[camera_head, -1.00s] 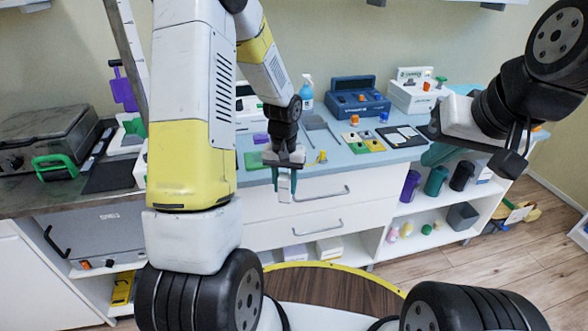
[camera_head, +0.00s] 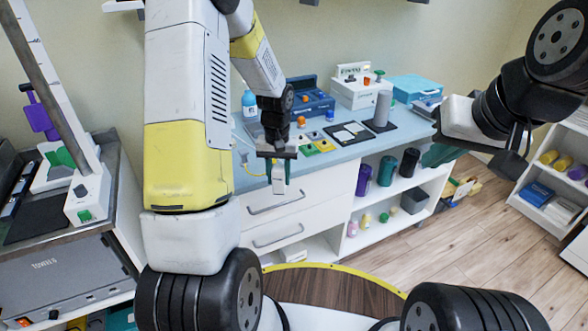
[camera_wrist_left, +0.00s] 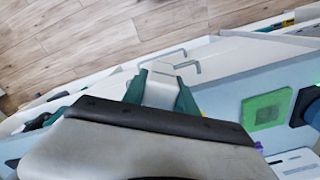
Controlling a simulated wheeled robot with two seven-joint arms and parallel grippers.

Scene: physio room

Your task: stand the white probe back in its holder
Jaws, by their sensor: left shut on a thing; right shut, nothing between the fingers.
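My left gripper (camera_head: 279,178) points down in front of the white drawers, beside the counter's front edge in the picture. Its green fingers are shut on a pale piece, apparently the white probe (camera_wrist_left: 160,90), which shows between the fingertips in the left wrist view. Most of the probe is hidden by the fingers and gripper body. My right gripper (camera_head: 513,160) is shut and empty at the right, in front of the shelves. I cannot tell for certain which thing is the holder; a grey upright cylinder on a dark base (camera_head: 382,109) stands on the counter.
The pale blue counter (camera_head: 350,152) carries a dark blue case (camera_head: 312,106), a white box (camera_head: 356,93), a blue box (camera_head: 417,88) and small coloured blocks. Shelves below hold several bottles (camera_head: 387,170). A metal-edged bench stands at left.

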